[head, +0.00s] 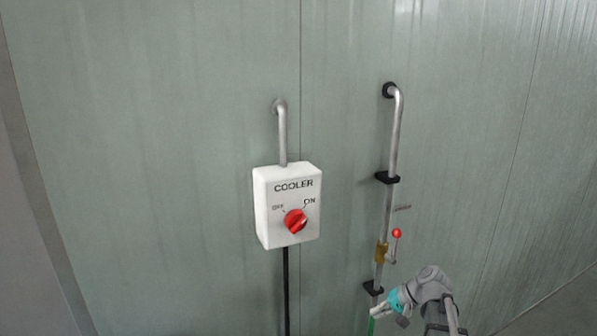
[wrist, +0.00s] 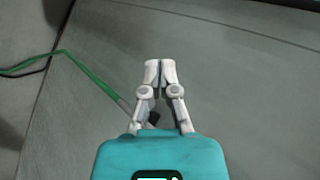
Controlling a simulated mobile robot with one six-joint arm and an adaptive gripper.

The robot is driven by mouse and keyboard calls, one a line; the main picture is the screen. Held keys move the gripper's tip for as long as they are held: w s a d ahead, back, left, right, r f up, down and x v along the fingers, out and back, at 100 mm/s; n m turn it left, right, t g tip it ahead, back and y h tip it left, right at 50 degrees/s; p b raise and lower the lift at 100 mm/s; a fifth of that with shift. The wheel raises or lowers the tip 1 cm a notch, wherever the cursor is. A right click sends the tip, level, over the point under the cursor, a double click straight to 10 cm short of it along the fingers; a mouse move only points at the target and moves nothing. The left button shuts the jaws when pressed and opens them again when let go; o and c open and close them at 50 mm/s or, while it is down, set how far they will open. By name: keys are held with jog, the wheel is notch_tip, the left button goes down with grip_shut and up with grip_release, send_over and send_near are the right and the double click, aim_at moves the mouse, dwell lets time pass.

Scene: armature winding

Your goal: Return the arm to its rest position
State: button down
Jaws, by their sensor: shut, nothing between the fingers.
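My gripper (wrist: 160,68) is shut and empty in the wrist view, its pale fingertips together ahead of the teal body. In the head view my gripper (head: 374,312) is at the lower right, at the end of my grey arm, close to the lower end of the metal pipe (head: 393,140). I cannot tell whether it touches the pipe or the green hose below it.
A white COOLER box (head: 263,212) with a red knob (head: 295,220) is on the grey-green wall panel (head: 150,150). The pipe carries a red-ended lever (head: 396,233) and a brass fitting (head: 381,252). A green hose (wrist: 88,73) runs left of my gripper.

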jog(key=s+a+f+n+g+h, duration=0.1)
jog(key=s+a+f+n+h, duration=0.1)
jog(key=s+h, duration=0.2)
jog(key=s+a+f+n+g+h, duration=0.1)
jog(key=s+a+f+h, duration=0.2)
jog(key=s, duration=0.5)
jog(key=shift+f+n+h, duration=0.15)
jog(key=shift+n+h, duration=0.25)
jog(key=shift+h, duration=0.4)
jog(key=shift+s, duration=0.1)
